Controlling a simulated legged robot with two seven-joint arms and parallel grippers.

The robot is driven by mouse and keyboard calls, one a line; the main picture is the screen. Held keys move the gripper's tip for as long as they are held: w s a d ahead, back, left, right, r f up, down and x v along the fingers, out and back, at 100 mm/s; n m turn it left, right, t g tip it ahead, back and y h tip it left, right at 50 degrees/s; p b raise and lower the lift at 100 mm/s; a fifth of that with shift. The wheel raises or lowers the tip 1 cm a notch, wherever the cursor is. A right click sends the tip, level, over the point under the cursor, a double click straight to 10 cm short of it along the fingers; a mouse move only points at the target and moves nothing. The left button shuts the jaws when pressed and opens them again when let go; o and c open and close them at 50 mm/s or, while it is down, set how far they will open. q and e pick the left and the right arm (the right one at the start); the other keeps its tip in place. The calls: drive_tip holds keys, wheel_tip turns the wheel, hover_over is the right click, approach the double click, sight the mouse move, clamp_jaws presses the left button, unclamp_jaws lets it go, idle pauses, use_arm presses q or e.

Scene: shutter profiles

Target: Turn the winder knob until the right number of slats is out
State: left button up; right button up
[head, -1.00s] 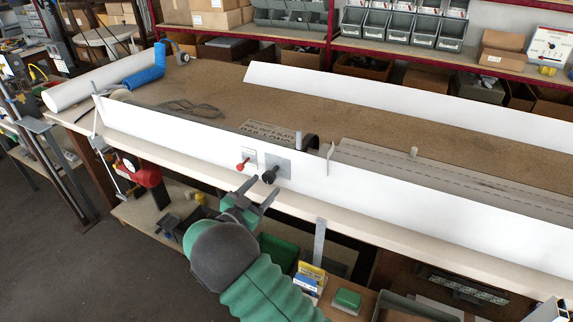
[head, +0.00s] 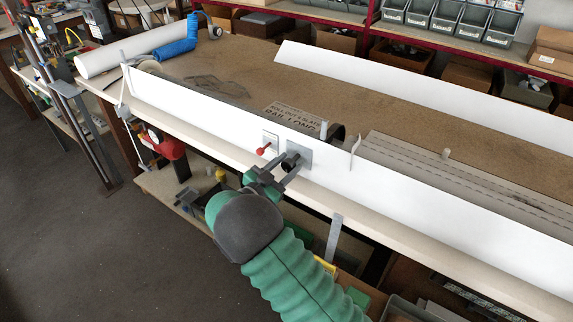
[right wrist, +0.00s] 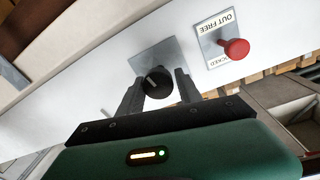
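The black winder knob (head: 289,163) sits on a grey square plate on the long white front board (head: 210,118). In the right wrist view the knob (right wrist: 157,82) has a pale mark on its face. My right gripper (head: 274,170) is open in front of the board; in the right wrist view its fingers (right wrist: 158,84) stand either side of the knob, with no clear contact. A red lever (head: 264,150) is left of the knob, by a label reading "OUT FREE" (right wrist: 226,22) and partly hidden "LOCKED". Grey slats (head: 440,172) lie behind the board. My left gripper is not visible.
A printed card (head: 287,117) lies on the brown bench top (head: 235,90); its number is unclear. A white roll (head: 115,58) and a blue sleeve (head: 178,52) are at the far left. A grey upright strip (head: 334,238) stands at the bench's front edge.

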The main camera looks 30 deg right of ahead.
drive_tip(key=shift+s+d+r, duration=0.1)
drive_tip(key=shift+d+r, duration=0.05)
drive_tip(key=shift+d, duration=0.3)
drive_tip(key=c, duration=0.5)
drive_tip(key=shift+m, duration=0.4)
clamp_jaws()
drive_tip(key=shift+r, duration=0.1)
